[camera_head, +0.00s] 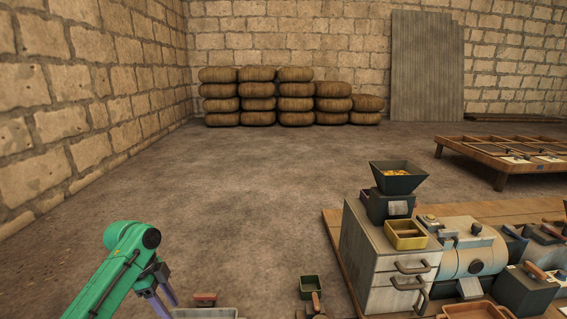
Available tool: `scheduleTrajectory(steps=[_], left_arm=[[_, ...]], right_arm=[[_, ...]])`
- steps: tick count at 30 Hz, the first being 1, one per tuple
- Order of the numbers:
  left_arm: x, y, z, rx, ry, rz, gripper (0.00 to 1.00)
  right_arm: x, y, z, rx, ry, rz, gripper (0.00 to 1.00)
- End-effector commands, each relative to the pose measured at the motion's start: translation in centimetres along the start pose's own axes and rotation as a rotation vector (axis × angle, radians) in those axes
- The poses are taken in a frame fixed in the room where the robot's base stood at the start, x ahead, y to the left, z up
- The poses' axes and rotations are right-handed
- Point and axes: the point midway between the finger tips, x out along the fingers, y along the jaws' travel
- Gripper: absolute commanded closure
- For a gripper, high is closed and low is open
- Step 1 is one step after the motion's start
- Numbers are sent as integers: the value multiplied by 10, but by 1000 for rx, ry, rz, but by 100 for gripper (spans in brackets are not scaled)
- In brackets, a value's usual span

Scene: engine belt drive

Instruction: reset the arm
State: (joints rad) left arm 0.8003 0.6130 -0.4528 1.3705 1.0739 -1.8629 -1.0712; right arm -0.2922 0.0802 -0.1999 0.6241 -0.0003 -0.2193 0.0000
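My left arm comes in from the lower left with a green link and a dark joint. Its gripper (168,304) has purple-grey fingers pointing down at the bottom edge. The fingertips are partly cut off, so I cannot tell whether it is open or shut. No held thing shows between the fingers. My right arm and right gripper are not in view.
A grey tray (205,313) and a small green box (311,283) lie near the bottom edge. A drawer cabinet (383,257) with a hopper (398,176) and a metal drum machine (472,249) stand at right. Stacked sacks (258,103) are far back. The middle floor is clear.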

Motion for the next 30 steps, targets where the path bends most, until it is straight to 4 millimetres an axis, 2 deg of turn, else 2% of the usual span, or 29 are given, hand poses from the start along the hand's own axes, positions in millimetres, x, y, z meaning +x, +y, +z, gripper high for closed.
scheduleTrajectory(steps=[1,7,10,13,16,20,30], left_arm=[[18,7,-5,-17,-12,3,49],[83,44,-25,-154,-46,-40,49],[115,75,-37,-275,-37,-85,49],[134,108,-42,-437,-11,-143,49],[139,134,-40,-589,13,-198,49],[137,160,-31,-761,36,-259,49],[110,215,6,-1147,59,-409,49]], right_arm=[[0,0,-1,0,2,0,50],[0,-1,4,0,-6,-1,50],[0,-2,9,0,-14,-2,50],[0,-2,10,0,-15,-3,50],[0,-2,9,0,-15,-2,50],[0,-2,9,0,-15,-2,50],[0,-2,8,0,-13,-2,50]])
